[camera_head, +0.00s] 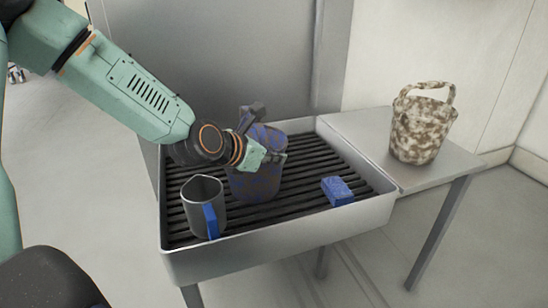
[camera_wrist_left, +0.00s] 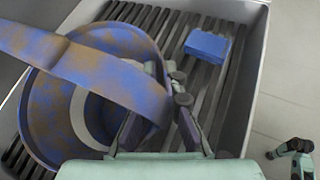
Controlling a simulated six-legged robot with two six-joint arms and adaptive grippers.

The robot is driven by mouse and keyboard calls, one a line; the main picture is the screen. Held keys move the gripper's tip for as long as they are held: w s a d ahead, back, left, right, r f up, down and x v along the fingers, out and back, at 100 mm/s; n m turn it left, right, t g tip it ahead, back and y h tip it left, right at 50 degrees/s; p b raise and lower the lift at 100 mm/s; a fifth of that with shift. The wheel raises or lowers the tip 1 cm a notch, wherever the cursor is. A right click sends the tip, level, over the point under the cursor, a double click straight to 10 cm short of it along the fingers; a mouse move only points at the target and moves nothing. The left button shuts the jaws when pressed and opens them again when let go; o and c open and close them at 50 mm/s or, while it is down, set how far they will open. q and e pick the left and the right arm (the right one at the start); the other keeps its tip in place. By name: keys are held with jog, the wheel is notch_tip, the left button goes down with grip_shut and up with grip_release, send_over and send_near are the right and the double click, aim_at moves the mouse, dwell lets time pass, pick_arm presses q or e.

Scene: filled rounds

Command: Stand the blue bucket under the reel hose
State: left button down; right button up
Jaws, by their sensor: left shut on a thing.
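The blue bucket (camera_head: 255,187), mottled with brown, stands on the black slats of the metal basin. Its wide band handle (camera_wrist_left: 95,68) crosses the wrist view, over the round opening (camera_wrist_left: 62,115). My left gripper (camera_head: 265,150) is at the bucket's upper part. In the wrist view its fingers (camera_wrist_left: 160,103) are shut on the bucket near where rim and handle meet; which of these they grip is hard to tell. The reel hose is not recognisable in either view. My right gripper is not recognisable.
A grey jug (camera_head: 203,208) with a blue handle stands left of the bucket; a blue block (camera_head: 338,191) lies to its right. The basin's rim (camera_head: 290,238) surrounds them. A brown-and-white bucket (camera_head: 421,125) stands on the side table (camera_head: 432,176).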

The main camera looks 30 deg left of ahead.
pick_arm(q)
jog(key=shift+f, duration=0.2)
jog(key=c, duration=1.5)
grip_release()
jog(key=shift+o, duration=0.2)
jog(key=shift+r, duration=0.1)
jog(key=shift+r, duration=0.2)
jog(key=p+v, duration=1.2)
jog(key=p, duration=0.6)
